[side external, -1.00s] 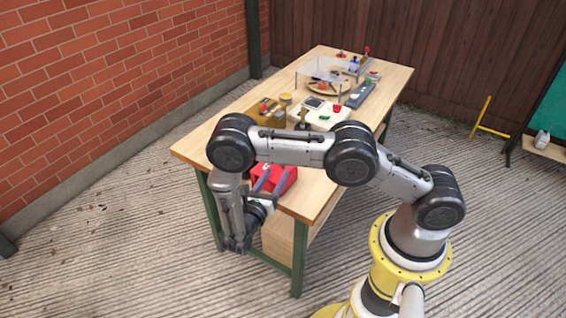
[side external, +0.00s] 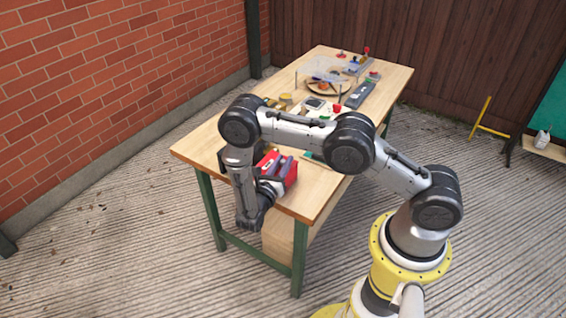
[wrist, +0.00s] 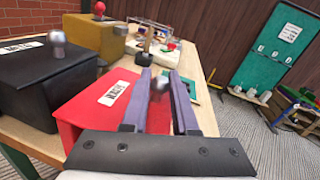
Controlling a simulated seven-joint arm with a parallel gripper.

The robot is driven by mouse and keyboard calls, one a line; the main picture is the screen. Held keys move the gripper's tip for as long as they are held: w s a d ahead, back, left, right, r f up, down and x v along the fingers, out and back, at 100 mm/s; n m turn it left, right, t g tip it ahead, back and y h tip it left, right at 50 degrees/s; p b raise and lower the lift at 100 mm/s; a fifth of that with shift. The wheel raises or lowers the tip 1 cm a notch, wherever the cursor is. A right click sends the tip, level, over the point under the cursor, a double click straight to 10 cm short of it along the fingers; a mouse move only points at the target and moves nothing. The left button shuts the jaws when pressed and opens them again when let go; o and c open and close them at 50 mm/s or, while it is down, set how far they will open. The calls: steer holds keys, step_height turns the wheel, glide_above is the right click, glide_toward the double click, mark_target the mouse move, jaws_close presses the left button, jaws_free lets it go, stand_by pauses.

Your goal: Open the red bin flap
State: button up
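The red bin (wrist: 92,108) with a white label stands at the near end of the workbench. In the wrist view its labelled red top fills the lower middle, and I see no clear gap at the flap. A grey round knob (wrist: 158,84) shows between my fingers, blurred. My gripper (wrist: 160,78) has two purple fingers standing apart, over the red bin and on both sides of the knob. I cannot tell whether they touch it. In the side view, the red bin (side external: 289,181) is partly hidden by my gripper (side external: 278,168).
A black bin (wrist: 40,88) with a knob stands left of the red one. A yellow bin (wrist: 92,40) with a red knob is behind. The workbench (side external: 312,204) holds a clear stand (side external: 327,68) and small items farther back. Bare bench lies right of the red bin.

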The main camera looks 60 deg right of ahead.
jaws_close()
stand_by(1.0)
